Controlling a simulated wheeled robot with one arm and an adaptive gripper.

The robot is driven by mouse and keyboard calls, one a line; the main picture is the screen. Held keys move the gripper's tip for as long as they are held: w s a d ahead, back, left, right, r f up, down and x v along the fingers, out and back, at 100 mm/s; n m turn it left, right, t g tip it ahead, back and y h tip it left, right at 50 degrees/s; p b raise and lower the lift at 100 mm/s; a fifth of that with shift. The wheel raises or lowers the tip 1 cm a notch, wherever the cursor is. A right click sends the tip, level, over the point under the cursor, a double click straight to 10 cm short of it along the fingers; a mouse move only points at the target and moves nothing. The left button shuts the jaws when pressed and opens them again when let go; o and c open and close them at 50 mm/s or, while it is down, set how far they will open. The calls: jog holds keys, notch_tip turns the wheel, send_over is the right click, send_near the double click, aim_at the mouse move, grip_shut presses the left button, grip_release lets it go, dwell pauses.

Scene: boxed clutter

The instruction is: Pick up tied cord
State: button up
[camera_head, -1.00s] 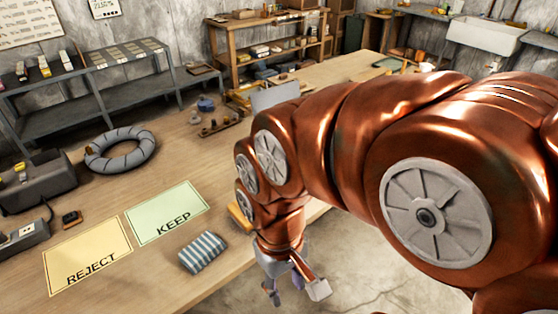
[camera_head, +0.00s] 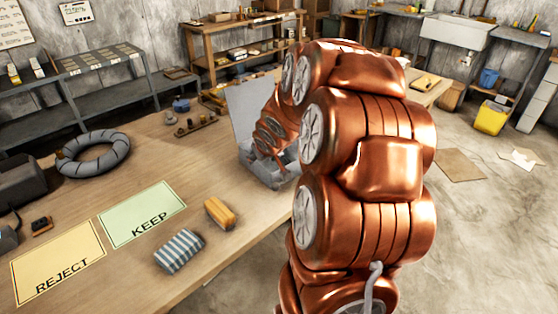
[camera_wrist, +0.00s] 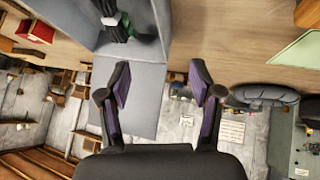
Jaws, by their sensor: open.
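A dark bundle with a pale band, likely the tied cord (camera_wrist: 122,24), lies inside an open grey box at the top of the wrist view; its upper part is cut off by the frame edge. The grey box (camera_head: 250,158) stands on the table with its lid (camera_head: 248,108) raised; the lid also shows in the wrist view (camera_wrist: 140,105). My gripper (camera_wrist: 160,84) is open and empty, with its two purple-padded fingers apart and the bundle beyond them. In the head view my wrist is at the box and its fingers cannot be made out.
A yellow-brown block (camera_head: 220,213) and a striped cloth bundle (camera_head: 179,250) lie on the table near its front edge. KEEP (camera_head: 142,212) and REJECT (camera_head: 58,260) mats and a grey ring (camera_head: 95,153) are to the left. A small red object (camera_wrist: 35,31) shows in the wrist view.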

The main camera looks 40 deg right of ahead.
aim_at(285, 164)
jog(key=d+f+t, duration=0.1)
jog(key=d+f, duration=0.1)
jog(key=d, duration=0.2)
jog(key=w+d+f+t+y+b, duration=0.1)
jog(key=d+f+t, duration=0.1)
jog(key=d, duration=0.2)
jog(key=w+d+f+t+b, duration=0.1)
jog(key=d+f+t, duration=0.1)
jog(key=d, duration=0.2)
jog(key=shift+f+y, duration=0.1)
jog(key=shift+y, duration=0.2)
jog(key=shift+s+d+f+t+y, duration=0.3)
jog(key=shift+s+d+t, duration=0.1)
jog(key=shift+t, duration=0.3)
jog(key=shift+x, duration=3.9)
jog(key=shift+d+r, duration=0.1)
jog(key=shift+d, duration=0.1)
grip_shut()
jog(key=shift+r, duration=0.15)
